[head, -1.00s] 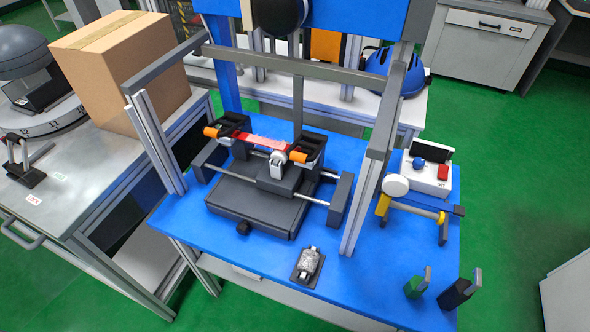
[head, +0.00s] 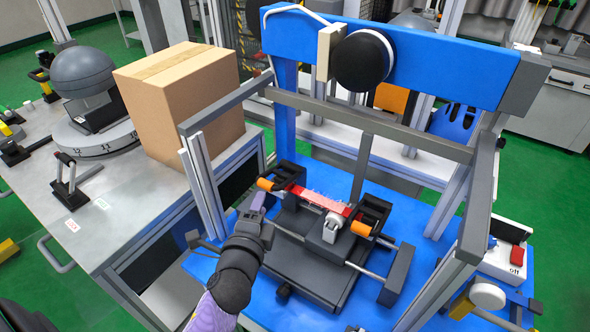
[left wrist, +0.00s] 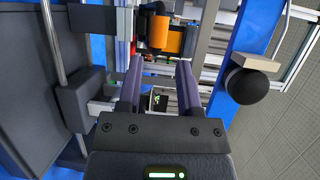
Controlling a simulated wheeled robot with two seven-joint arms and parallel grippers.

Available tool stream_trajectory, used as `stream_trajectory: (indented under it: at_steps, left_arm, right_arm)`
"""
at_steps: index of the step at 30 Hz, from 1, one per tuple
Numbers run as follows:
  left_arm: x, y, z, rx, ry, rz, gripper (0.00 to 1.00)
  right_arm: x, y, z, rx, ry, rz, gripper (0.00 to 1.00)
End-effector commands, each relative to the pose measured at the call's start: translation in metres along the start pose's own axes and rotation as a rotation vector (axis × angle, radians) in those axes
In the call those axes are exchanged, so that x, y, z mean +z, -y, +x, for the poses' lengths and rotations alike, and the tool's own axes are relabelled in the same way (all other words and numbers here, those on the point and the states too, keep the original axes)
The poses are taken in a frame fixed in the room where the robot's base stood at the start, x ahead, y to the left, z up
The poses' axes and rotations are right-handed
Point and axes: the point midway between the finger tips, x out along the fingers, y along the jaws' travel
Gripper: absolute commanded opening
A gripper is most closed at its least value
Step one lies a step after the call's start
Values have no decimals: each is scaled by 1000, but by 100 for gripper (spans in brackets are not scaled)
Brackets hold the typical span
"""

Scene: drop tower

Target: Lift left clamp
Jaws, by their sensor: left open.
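The left clamp (head: 289,175) is a black block with an orange knob (head: 265,184), at the left end of a red strip (head: 320,199). The right clamp (head: 370,214) looks alike and sits at the strip's other end. My left gripper (head: 262,200) is just in front of the left clamp, below its orange knob. In the left wrist view its two fingers (left wrist: 159,78) are apart with nothing held between them. The orange knob (left wrist: 159,32) shows just beyond the fingertips, apparently not between them. My right gripper is out of view.
A dark sliding base with rails (head: 318,262) lies on the blue table inside a grey frame (head: 205,185). A black round weight (head: 362,62) hangs on the blue crossbeam above. A cardboard box (head: 185,105) stands on the bench at left.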

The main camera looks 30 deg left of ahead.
Motion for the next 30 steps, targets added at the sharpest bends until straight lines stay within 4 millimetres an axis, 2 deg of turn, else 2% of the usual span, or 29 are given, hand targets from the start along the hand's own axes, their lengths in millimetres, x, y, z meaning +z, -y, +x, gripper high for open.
stream_trajectory:
  at_steps: [6, 12, 18, 25, 26, 30]
  left_arm:
    - [0, -3, 46, 1, -1, 0, 45]
    - [-1, -4, 79, 3, -2, -2, 45]
    - [0, -3, 93, 5, -1, -4, 45]
    - [-1, -2, 94, 5, -2, -5, 45]
    - [-1, -2, 93, 5, -2, -5, 43]
    - [-1, -2, 93, 5, -2, -5, 13]
  right_arm:
    - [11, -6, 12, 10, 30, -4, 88]
    - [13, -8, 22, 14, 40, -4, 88]
    - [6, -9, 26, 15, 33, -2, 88]
    - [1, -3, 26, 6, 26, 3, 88]
    - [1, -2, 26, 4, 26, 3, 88]
    - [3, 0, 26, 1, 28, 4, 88]
